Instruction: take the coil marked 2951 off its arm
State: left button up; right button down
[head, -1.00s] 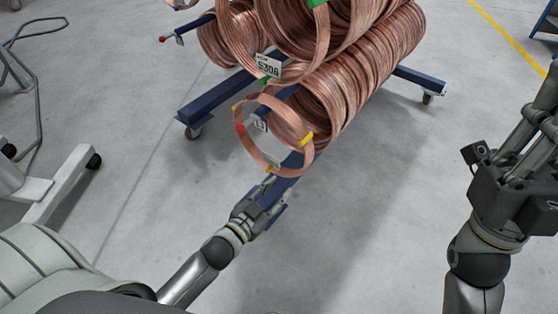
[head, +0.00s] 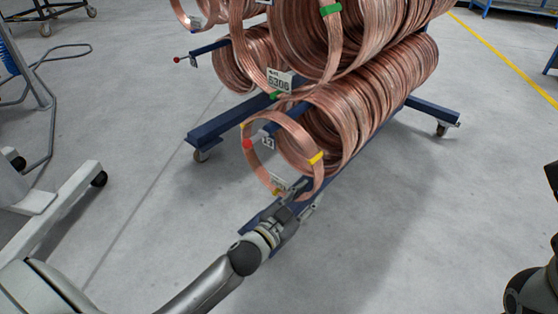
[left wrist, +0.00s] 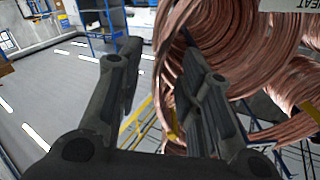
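The front coil (head: 258,178) is a thin copper ring with yellow tape, hanging on the lower arm of the rack, whose tip is red (head: 247,144). Its small tag (head: 281,182) hangs at the ring's bottom; I cannot read the number, so I cannot confirm 2951. My left gripper (head: 303,195) is at the bottom right of this ring, its fingers near the tag. In the left wrist view the left gripper (left wrist: 158,55) has its fingers spread, with copper windings (left wrist: 172,70) showing between and behind them. Contact is unclear. My right gripper's fingers are out of view.
More copper coils (head: 370,100) fill the lower arm behind. An upper coil with a tag reading 5306 (head: 279,80) hangs just above. The blue rack base (head: 225,124) stands on casters. The grey floor (head: 400,240) in front and to the right is clear.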

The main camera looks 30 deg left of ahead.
pick_arm(q)
jog(key=shift+b+x, duration=0.85)
jog(key=shift+x, duration=1.2)
jog(key=shift+c, duration=0.3)
grip_shut()
jog(key=shift+r, duration=0.1)
